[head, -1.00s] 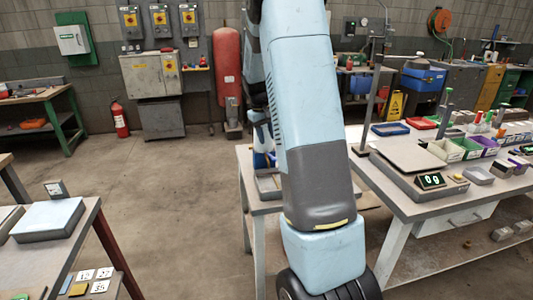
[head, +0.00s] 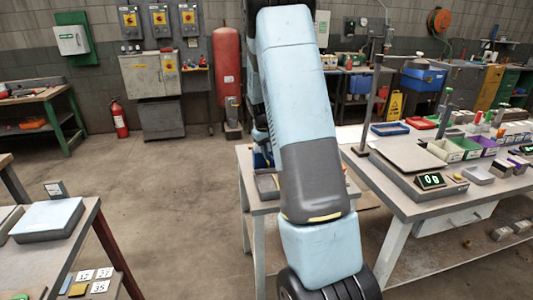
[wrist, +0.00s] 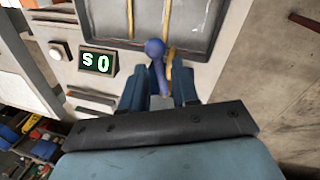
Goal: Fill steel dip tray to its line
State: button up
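In the wrist view my gripper (wrist: 160,82) has its two blue-grey fingers apart, on either side of a blue round-ended handle (wrist: 154,48) and a thin yellow piece (wrist: 174,65). I cannot tell if the fingers touch them. In the head view a shallow grey tray (head: 267,187) shows partly on the small middle table, left of my arm. My arm hides my gripper there.
A lit digital display (wrist: 98,62) stands left of my gripper in the wrist view. A scale (head: 405,165) reading 0 g stands on the right bench among several bins. A left table holds a grey slab (head: 48,219). Floor between the tables is clear.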

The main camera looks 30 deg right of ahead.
grip_shut()
